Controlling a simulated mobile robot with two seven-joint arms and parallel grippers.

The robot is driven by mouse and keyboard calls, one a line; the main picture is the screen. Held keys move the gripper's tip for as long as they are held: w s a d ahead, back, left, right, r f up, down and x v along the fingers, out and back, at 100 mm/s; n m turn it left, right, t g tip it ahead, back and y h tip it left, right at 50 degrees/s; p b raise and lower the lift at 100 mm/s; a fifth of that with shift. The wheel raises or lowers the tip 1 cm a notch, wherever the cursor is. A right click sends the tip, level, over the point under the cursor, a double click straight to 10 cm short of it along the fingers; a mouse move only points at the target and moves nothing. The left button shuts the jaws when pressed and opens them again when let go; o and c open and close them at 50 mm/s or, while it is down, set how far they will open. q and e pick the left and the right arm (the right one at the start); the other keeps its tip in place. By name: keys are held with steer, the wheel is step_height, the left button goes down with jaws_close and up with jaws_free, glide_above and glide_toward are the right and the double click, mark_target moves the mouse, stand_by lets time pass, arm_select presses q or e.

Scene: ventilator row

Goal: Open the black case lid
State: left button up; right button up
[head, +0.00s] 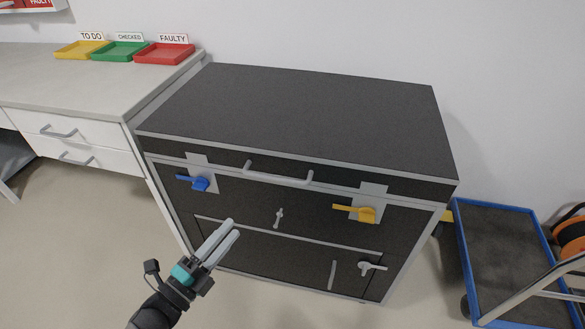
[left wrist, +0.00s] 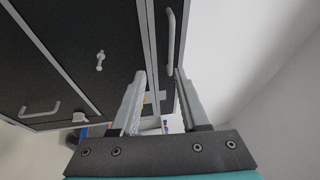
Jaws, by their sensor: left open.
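The black case (head: 240,210) stands against the wall with its grey-edged lid (head: 310,115) shut. A grey bar handle (head: 278,179) is on the lid's front edge. Below it, a blue latch (head: 200,183) at the left and a yellow latch (head: 365,214) at the right both have their levers pointing left. My left gripper (head: 231,229) is open and empty, in front of the case and lower in the picture than the lid handle. In the left wrist view the lid handle (left wrist: 171,45) lies beyond the fingertips (left wrist: 160,72), apart from them. My right gripper is not in view.
The case front also has a small knob (head: 279,218), a lower handle (head: 332,275) and a T-shaped knob (head: 366,267). A counter (head: 90,85) with yellow, green and red trays stands at left. A blue-edged cart (head: 500,250) stands at right. Floor in front is clear.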

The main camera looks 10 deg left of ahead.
mark_target(274, 177)
arm_select(q)
steer(key=shift+m+h, duration=0.5)
steer(key=shift+m, duration=0.2)
steer(key=b+x, duration=0.1)
steer(key=x, duration=0.4)
steer(key=r+x, duration=0.1)
steer(key=x, duration=0.4)
steer(key=b+x, duration=0.1)
steer(key=x, duration=0.5)
steer(key=shift+s+d+r+b, duration=0.2)
steer(key=shift+d+r+b, duration=0.05)
steer(key=shift+r+b, duration=0.1)
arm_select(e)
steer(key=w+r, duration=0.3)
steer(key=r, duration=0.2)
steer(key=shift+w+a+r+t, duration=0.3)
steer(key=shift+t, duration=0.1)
arm_select(q)
jaws_close()
steer(key=shift+f, duration=0.1)
